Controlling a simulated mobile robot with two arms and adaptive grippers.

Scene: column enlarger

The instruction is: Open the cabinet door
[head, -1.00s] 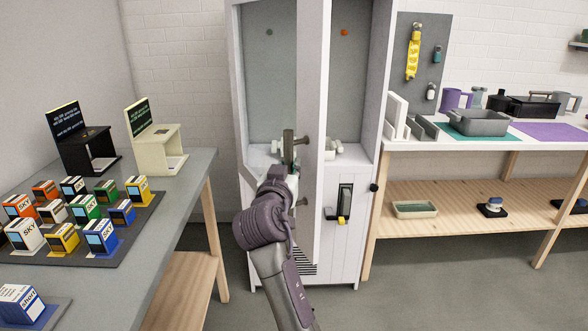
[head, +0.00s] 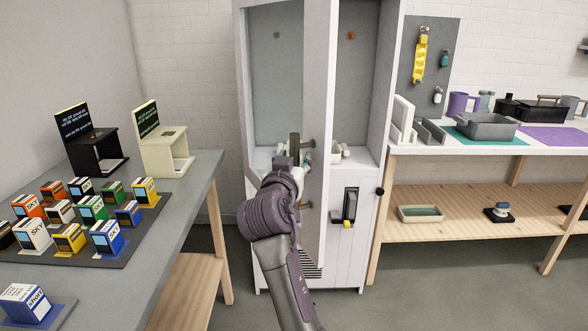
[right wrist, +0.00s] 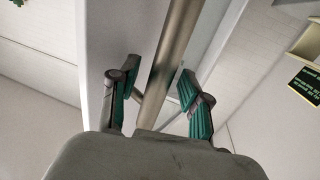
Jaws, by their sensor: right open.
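The tall white cabinet (head: 385,90) stands in the middle of the head view. Its upper door (head: 318,120) is swung out towards me and shows nearly edge-on, with the grey interior visible on both sides. A bar handle (head: 308,144) is on the door's left side; my gripper hides part of it. My right gripper (head: 295,152) is at this handle. In the right wrist view, the handle bar (right wrist: 168,60) runs between the open green-padded fingers (right wrist: 157,88), with a gap visible on the left side. My left gripper is not in view.
A grey table (head: 180,215) with small boxes on a dark mat (head: 110,258) stands on the left. A wooden shelf bench (head: 460,235) with trays and mugs stands right of the cabinet. A dark latch with a yellow tip (head: 349,206) is on the cabinet's lower front.

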